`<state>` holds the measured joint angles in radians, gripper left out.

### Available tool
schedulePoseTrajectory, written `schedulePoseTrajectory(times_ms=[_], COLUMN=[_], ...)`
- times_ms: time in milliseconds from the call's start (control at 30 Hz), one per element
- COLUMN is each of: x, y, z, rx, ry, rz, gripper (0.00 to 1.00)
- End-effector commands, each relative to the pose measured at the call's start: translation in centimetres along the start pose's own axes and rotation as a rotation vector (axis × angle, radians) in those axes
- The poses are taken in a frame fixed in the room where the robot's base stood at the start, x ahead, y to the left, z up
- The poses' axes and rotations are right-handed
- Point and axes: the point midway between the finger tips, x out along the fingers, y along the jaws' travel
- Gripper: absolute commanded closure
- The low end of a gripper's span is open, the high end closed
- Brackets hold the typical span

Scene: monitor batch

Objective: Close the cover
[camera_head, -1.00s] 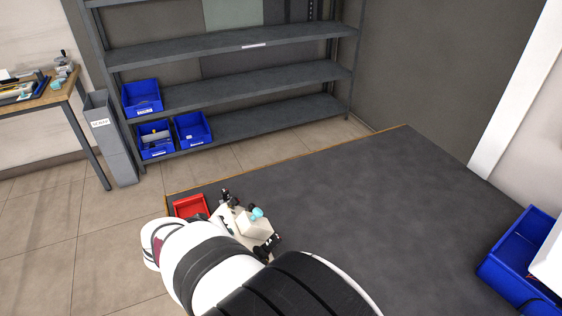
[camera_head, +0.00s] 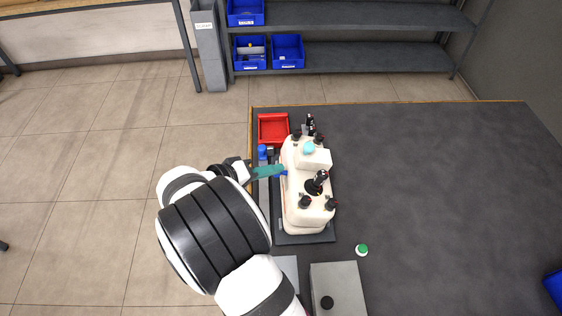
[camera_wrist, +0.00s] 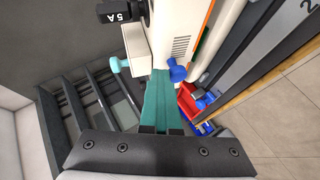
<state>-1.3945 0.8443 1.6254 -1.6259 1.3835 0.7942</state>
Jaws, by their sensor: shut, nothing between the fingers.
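A cream-white device (camera_head: 294,212) with several black knobs stands on a dark base plate (camera_head: 315,239). A raised cream box (camera_head: 320,159) with a light-blue knob (camera_head: 308,147) sits on it; I cannot tell for sure which part is the cover. My gripper (camera_head: 284,171) is shut and empty, its teal fingers pointing at the device's left side. In the wrist view the gripper tips (camera_wrist: 162,73) are close to the vented cream side (camera_wrist: 181,32) and a blue knob (camera_wrist: 178,73); I cannot tell whether they touch.
A red tray (camera_head: 273,141) lies behind the device on the dark table (camera_head: 430,200). A grey box (camera_head: 345,280) with a black knob and a green button (camera_head: 362,250) stand in front. The right part of the table is largely clear. A shelf (camera_head: 360,60) stands beyond.

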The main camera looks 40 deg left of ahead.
Motion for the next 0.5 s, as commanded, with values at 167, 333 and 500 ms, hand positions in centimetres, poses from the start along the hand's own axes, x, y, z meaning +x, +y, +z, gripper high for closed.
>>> schedulePoseTrajectory(times_ms=[167,333,500], x=[0.0,0.0,0.1], y=[-1.6,-2.9,-3.8], z=[0.0,0.1,0.1], rx=[-0.045,-0.084,-0.091], ry=[0.002,0.003,0.004], rz=[0.074,0.139,0.154], gripper=[1.0,1.0,1.0])
